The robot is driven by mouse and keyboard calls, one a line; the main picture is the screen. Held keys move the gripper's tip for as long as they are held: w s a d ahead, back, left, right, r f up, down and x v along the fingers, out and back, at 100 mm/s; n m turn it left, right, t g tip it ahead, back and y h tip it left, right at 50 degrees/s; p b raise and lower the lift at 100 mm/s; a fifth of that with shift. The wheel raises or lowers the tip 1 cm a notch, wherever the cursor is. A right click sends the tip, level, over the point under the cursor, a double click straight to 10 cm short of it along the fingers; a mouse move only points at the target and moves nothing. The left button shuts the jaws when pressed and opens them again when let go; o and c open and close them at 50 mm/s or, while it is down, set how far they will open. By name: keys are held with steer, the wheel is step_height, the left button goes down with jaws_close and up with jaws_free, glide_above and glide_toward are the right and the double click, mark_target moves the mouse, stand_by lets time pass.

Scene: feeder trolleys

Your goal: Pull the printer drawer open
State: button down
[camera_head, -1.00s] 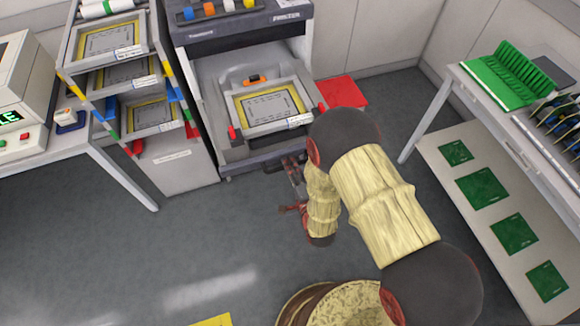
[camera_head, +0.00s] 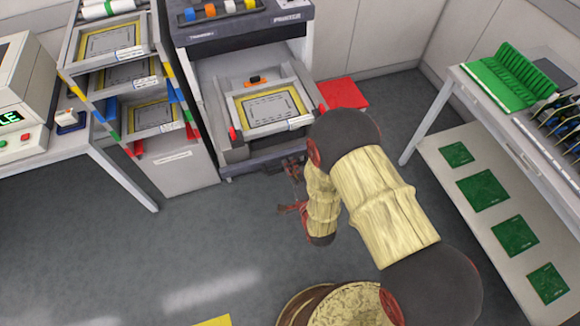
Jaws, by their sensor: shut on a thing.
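The printer (camera_head: 245,30) stands at the top middle, with a dark top that carries several coloured knobs. Its open front shows the drawer (camera_head: 236,154), a grey tray with a dark front edge. On it lies a grey frame with a yellow-bordered panel (camera_head: 270,108). My gripper (camera_head: 290,167) is at the lower right of the drawer front, low by the dark front edge. Its jaws are shut on what seems to be the drawer's handle. The fingertips and the handle are small, dark and partly hidden by my arm, so the exact grip is unclear.
A rack with several framed panels (camera_head: 118,88) stands left of the printer. A white table (camera_head: 80,160) is at the left. A red mat (camera_head: 342,92) lies right of the printer. A shelf unit (camera_head: 480,92) with green boards stands at the right. The grey floor before the printer is clear.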

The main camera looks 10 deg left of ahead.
mark_target(285, 156)
stand_by(0.5)
steer(key=x, duration=0.1)
steer(key=b+x, duration=0.1)
steer(key=x, duration=0.1)
steer(key=r+x, duration=0.1)
steer(key=x, duration=0.1)
steer(key=shift+w+b, duration=0.15)
steer(key=shift+b, duration=0.25)
steer(key=c, duration=2)
jaws_free()
steer(key=shift+o, duration=0.4)
steer(key=v, duration=1.2)
